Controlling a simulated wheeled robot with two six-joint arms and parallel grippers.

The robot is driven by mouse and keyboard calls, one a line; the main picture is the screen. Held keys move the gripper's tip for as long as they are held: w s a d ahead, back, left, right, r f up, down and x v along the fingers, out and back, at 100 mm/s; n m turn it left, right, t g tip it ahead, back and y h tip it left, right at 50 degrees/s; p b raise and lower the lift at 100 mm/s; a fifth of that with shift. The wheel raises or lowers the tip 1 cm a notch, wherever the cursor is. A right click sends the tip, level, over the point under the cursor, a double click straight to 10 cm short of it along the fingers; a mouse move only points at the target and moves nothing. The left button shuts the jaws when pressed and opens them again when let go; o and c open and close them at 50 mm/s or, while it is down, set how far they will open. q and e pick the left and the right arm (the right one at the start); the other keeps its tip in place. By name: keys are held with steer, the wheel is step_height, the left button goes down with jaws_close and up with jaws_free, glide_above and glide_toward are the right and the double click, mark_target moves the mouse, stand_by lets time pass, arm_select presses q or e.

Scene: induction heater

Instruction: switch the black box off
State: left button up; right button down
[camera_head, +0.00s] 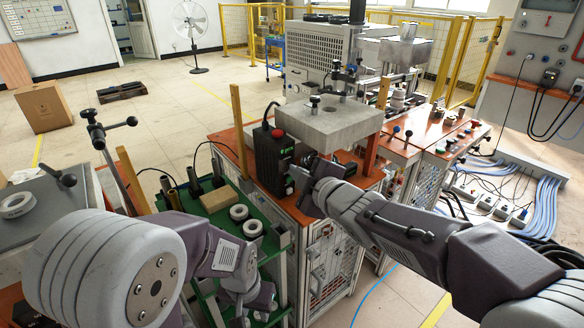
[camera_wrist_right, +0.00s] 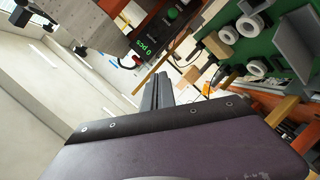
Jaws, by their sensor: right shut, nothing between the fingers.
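The black box (camera_head: 268,162) stands upright on the orange table top, against the front of a grey metal block. Green lettering is lit on its face, and the wrist view shows the box (camera_wrist_right: 150,42) with a green "0 pcs" readout. My right gripper (camera_head: 300,174) is shut and empty, with its tips close to the lower right of the box's face. In the wrist view its closed fingers (camera_wrist_right: 158,90) point toward the box; contact cannot be told. The switch is not clearly visible. My left gripper (camera_head: 258,302) is low by the green shelf, its fingers unclear.
The green shelf (camera_head: 228,222) holds white rings (camera_head: 239,212) and a tan block (camera_head: 218,201). The grey metal block (camera_head: 330,122) overhangs behind the box. A yellowish post (camera_head: 239,130) rises left of it. Control buttons (camera_head: 450,120) line the bench to the right.

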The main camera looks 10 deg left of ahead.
steer(key=x, duration=0.3)
steer(key=d+f+p+x, duration=0.1)
steer(key=x, duration=0.3)
steer(key=w+d+x, duration=0.1)
steer(key=x, duration=0.2)
steer(key=shift+w+a+f, duration=0.3)
steer(key=shift+w+d+f, duration=0.35)
